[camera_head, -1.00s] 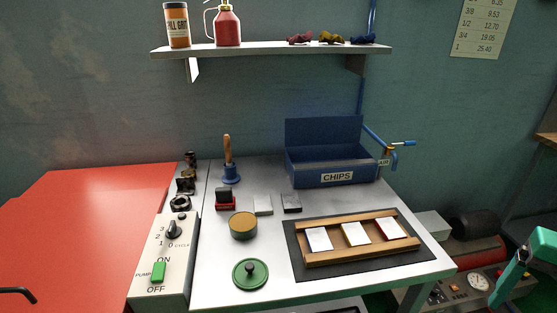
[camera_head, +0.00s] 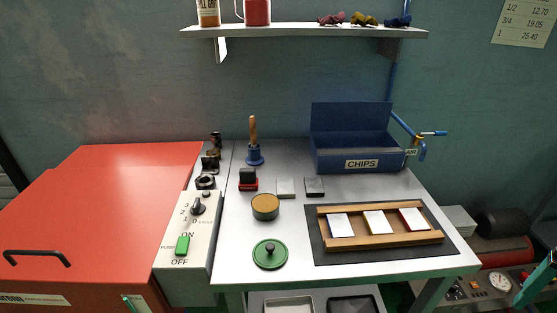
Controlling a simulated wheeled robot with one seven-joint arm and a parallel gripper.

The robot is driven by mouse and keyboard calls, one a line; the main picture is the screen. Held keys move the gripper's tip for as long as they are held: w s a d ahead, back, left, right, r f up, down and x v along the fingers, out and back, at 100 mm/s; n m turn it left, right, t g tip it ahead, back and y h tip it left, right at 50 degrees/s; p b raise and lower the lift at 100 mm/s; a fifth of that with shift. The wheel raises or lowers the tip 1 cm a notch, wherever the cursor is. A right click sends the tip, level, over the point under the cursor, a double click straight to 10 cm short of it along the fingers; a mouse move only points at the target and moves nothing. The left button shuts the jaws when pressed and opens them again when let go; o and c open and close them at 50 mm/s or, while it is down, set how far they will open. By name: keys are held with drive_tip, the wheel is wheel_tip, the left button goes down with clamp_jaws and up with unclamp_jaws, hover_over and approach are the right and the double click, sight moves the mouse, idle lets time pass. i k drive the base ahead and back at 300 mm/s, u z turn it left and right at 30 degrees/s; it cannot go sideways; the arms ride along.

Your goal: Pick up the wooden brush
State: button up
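An upright wooden handle (camera_head: 253,128) rises from a blue flared base (camera_head: 255,154) at the back left of the grey cart top; it is the only thing here that looks like the wooden brush. No bristles can be made out. It stands free, with clear space around it. My gripper's fingers do not show.
A blue CHIPS box (camera_head: 361,164) stands at the back right. Small blocks, a round tin (camera_head: 265,206), a green lid (camera_head: 270,254) and a wooden rack (camera_head: 380,244) on a dark mat lie in front. A switch panel (camera_head: 188,241) and red cabinet (camera_head: 130,178) flank the left.

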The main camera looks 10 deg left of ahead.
sight(252, 120)
drive_tip(key=z, duration=0.15)
drive_tip(key=k, duration=0.9)
drive_tip(key=u, duration=0.6)
drive_tip(key=i, duration=1.5)
